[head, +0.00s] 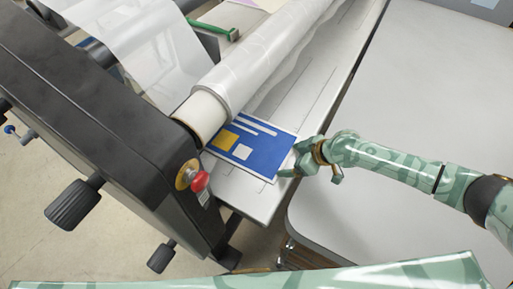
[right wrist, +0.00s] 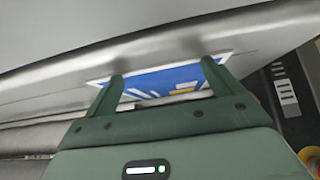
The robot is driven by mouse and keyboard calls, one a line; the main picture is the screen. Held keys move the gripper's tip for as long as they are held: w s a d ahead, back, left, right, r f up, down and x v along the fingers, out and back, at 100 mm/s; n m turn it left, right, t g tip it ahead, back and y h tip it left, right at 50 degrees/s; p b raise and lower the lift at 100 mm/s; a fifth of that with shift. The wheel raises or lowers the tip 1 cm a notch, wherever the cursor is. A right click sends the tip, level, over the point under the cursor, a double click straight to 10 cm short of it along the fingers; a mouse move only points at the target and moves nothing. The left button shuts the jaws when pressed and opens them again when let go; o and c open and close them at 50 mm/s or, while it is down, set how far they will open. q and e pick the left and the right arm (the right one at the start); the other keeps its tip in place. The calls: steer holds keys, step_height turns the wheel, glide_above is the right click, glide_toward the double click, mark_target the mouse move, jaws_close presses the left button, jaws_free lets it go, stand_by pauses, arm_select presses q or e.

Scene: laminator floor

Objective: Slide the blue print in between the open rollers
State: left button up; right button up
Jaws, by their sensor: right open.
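The blue print (head: 262,150), with a yellow square, a pale square and white bars, lies flat on the laminator's grey feed table (head: 262,202), close to its near end. Its left edge lies against or under the big film-covered roller (head: 262,60); I cannot tell whether it enters the gap. My right gripper (head: 291,166) is at the print's right edge. In the right wrist view, the open fingers (right wrist: 163,72) are spread, with the print (right wrist: 160,82) showing between and beyond them, below a pale curved surface. Contact with the print is unclear. My left gripper is not in view.
The dark side housing (head: 100,110) stands left of the print, with a red knob (head: 200,181) and black handles. Clear film (head: 150,45) runs behind the roller. A green-handled tool (head: 215,29) lies at the back. A wide pale table (head: 420,110) at the right is mostly clear.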

mark_target(278, 154)
steer(key=shift+w+a, duration=0.15)
steer(key=shift+a, duration=0.1)
steer(key=shift+w+a, duration=0.15)
steer(key=shift+a, duration=0.1)
steer(key=shift+w+a, duration=0.3)
steer(key=shift+a, duration=0.15)
steer(key=shift+d, duration=0.25)
stand_by(0.5)
steer(key=shift+w+d+b, duration=0.2)
steer(key=shift+w+b, duration=0.1)
steer(key=shift+b, duration=0.15)
steer(key=shift+w+a, duration=0.4)
steer(key=shift+a, duration=0.25)
steer(key=shift+s+d, duration=0.35)
steer(key=shift+d, duration=0.15)
stand_by(0.5)
